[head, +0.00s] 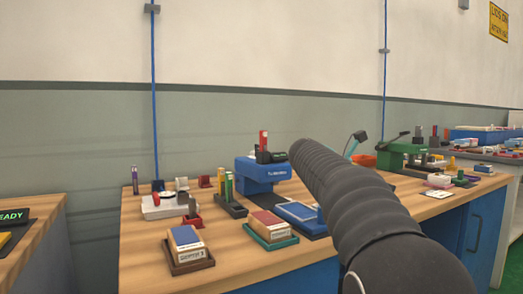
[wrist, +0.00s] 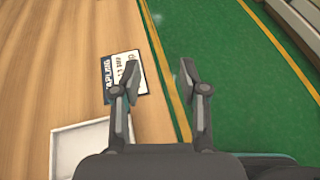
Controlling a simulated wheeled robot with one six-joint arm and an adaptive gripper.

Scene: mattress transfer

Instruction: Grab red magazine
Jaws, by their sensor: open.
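My gripper (wrist: 160,72) is open and empty in the wrist view, its two fingers apart above the table's edge. I cannot tell for certain which thing is the red magazine. An upright red piece (head: 263,140) stands in a dark holder on the blue machine (head: 262,173) in the head view. A box with a red top (head: 267,218) lies in a green tray (head: 271,239) near the table's front. Small red pieces (head: 221,181) stand further back. No red thing shows between or near the fingers. In the head view my dark arm hides part of the table.
The wooden table (head: 140,255) carries several trays and holders. In the wrist view a printed card (wrist: 125,75) and a white tray (wrist: 80,145) lie on the tabletop left of the fingers; green floor (wrist: 230,70) lies right. A green machine (head: 405,152) stands at right.

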